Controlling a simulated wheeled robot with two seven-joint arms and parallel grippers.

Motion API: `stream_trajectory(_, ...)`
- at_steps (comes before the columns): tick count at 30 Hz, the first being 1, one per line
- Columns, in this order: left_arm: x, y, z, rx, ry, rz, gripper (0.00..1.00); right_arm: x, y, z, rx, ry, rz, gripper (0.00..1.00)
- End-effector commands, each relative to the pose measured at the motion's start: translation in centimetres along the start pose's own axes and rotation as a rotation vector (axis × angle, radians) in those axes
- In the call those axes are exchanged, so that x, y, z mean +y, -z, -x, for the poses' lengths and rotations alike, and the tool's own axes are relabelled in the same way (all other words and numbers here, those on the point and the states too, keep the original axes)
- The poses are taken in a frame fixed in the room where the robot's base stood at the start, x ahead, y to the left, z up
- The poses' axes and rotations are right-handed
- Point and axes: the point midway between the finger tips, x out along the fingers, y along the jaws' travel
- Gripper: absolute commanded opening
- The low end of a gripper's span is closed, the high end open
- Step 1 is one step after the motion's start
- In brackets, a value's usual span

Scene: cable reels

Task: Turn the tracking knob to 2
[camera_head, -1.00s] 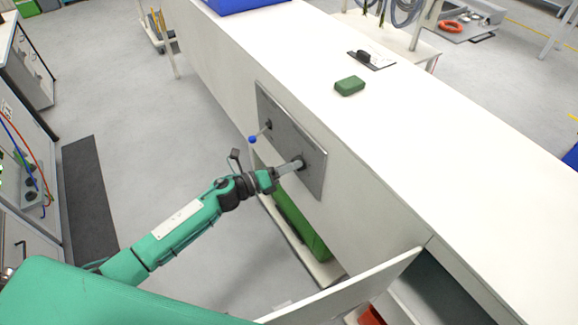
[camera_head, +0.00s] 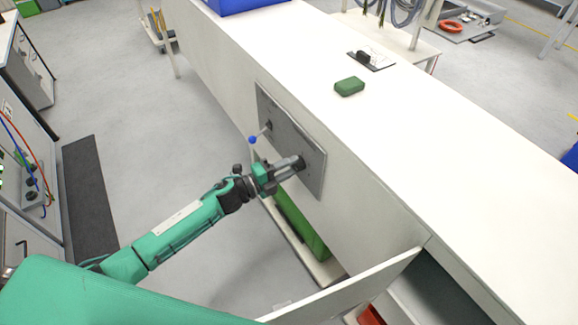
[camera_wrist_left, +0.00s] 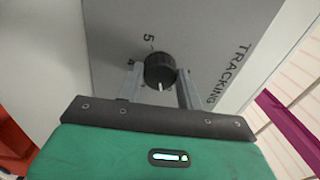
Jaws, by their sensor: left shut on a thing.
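The black tracking knob (camera_wrist_left: 160,70) sits on a grey panel (camera_wrist_left: 205,30) marked "TRACKING" in the left wrist view. A white line shows on the knob's lower side in that view. My left gripper (camera_wrist_left: 160,88) is shut on the knob, with one finger on each side. In the head view, my left gripper (camera_head: 297,164) reaches the lower part of the grey panel (camera_head: 287,130) on the cabinet's side and covers most of the knob. My right gripper is not in view.
A lever with a blue ball end (camera_head: 253,140) stands out from the panel close to my left gripper. A green block (camera_head: 349,86) lies on the white countertop (camera_head: 420,130). An open white door or drawer front (camera_head: 350,287) juts out below right.

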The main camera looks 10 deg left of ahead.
Motion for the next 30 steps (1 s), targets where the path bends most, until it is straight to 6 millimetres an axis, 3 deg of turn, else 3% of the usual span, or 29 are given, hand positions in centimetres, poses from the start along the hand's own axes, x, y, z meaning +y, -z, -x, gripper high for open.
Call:
stream_trajectory(13,0.04,-0.07,0.03,-0.011,0.009,0.232,0.14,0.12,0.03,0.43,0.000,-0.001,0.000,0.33)
stream_trajectory(30,0.10,-0.06,0.04,-0.012,0.011,0.268,0.14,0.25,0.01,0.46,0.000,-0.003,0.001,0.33)
